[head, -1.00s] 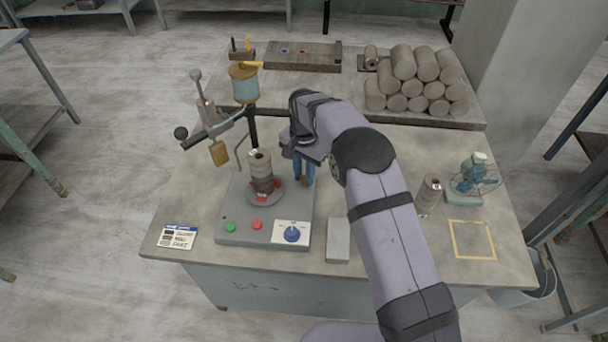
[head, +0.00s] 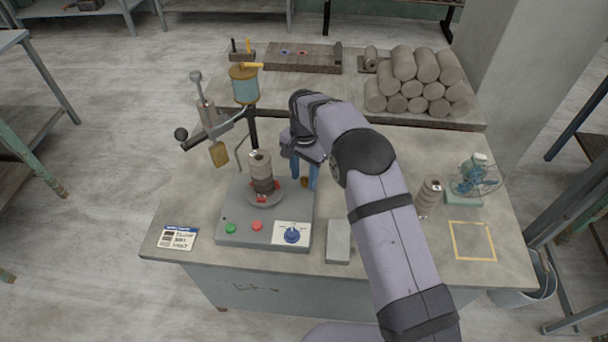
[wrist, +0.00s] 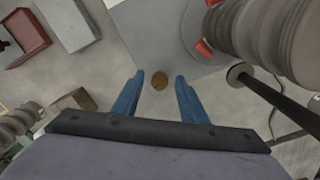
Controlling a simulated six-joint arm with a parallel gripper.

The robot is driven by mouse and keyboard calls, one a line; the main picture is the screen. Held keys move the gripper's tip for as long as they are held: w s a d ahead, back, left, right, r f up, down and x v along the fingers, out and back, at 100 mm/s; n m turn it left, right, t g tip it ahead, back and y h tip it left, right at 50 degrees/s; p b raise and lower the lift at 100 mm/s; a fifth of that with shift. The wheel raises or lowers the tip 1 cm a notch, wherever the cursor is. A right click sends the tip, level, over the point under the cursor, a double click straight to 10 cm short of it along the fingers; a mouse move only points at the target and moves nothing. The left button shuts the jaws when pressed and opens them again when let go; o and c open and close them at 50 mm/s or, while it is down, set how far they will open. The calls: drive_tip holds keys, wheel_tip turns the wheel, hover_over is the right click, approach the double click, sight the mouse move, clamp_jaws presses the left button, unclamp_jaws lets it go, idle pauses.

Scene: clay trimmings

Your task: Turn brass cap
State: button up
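A small round brass-coloured cap (wrist: 159,82) lies between and beyond my fingertips in the wrist view, by the edge of the grey machine base. In the head view it is a small brown spot (head: 304,182) between the fingers. My gripper (head: 304,176) is open, with its two blue fingers pointing down at the right side of the machine. In the wrist view, my gripper (wrist: 159,82) has a finger on either side of the cap with clear gaps; nothing is held. I cannot tell how far above the cap the fingertips are.
A ridged clay piece (head: 261,172) stands on the machine's round plate among red clamps, close left of my gripper. A black post (head: 253,128) and a blue pot (head: 245,88) rise behind. A grey block (head: 338,241) and small fan (head: 474,178) stand to the right.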

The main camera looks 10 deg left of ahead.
sight(306, 180)
drive_tip(key=shift+r+b, duration=1)
drive_tip(key=shift+r, duration=2.7)
drive_tip(key=shift+s+d+r, duration=0.1)
drive_tip(key=shift+d, duration=0.2)
drive_tip(key=s+d+r+n, duration=0.2)
drive_tip(key=s+d+n, duration=0.1)
drive_tip(key=s+d, duration=0.9)
drive_tip(key=s+d+f+n, duration=0.1)
drive_tip(key=s+d, duration=0.3)
drive_tip(key=s, duration=0.4)
drive_tip(key=s+d+f+n, duration=0.2)
drive_tip(key=s+d, duration=0.2)
drive_tip(key=s, duration=0.5)
drive_tip(key=shift+d+f, duration=0.2)
drive_tip(key=shift+f, duration=0.1)
